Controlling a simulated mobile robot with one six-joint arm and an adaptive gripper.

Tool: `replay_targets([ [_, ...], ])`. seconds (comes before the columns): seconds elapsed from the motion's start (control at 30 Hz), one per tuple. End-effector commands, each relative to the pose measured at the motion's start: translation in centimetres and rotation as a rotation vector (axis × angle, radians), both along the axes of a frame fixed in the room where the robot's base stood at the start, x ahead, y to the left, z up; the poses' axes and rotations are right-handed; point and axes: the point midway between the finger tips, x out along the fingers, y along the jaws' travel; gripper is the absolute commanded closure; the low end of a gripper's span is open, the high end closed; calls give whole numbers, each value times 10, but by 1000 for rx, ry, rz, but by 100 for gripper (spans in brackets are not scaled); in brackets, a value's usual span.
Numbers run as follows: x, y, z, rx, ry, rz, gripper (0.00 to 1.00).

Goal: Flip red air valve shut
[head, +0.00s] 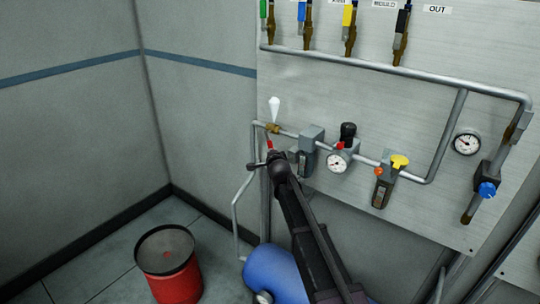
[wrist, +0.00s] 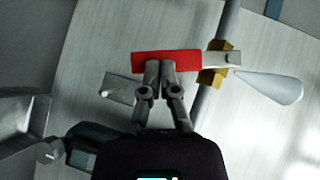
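The red-handled lever (wrist: 185,62) sits on a brass valve body (wrist: 218,64) on the grey pipe. In the wrist view the lever lies across the pipe, not along it. In the head view the red handle (head: 269,144) hangs below the brass body (head: 273,128). My gripper (wrist: 159,68) has its two fingertips close together, side by side along the handle and overlapping its lower edge in the wrist view. The fingers do not straddle the handle. Whether they touch it is hard to tell. The head view shows my gripper (head: 275,157) just below the handle.
A white cone-shaped part (wrist: 270,88) sits beside the brass body. Right along the pipe are a grey filter block (head: 311,137), a gauge with black knob (head: 338,161) and a yellow-capped unit (head: 399,161). A red bin (head: 175,283) and blue tank (head: 272,272) stand below.

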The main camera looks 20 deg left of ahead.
Motion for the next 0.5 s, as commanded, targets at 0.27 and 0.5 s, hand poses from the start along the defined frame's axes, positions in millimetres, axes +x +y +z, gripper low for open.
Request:
replay_targets([
  [0.27,13,-4,-7,-5,4,-17,100],
  [0.5,15,-10,-6,-6,4,-21,100],
])
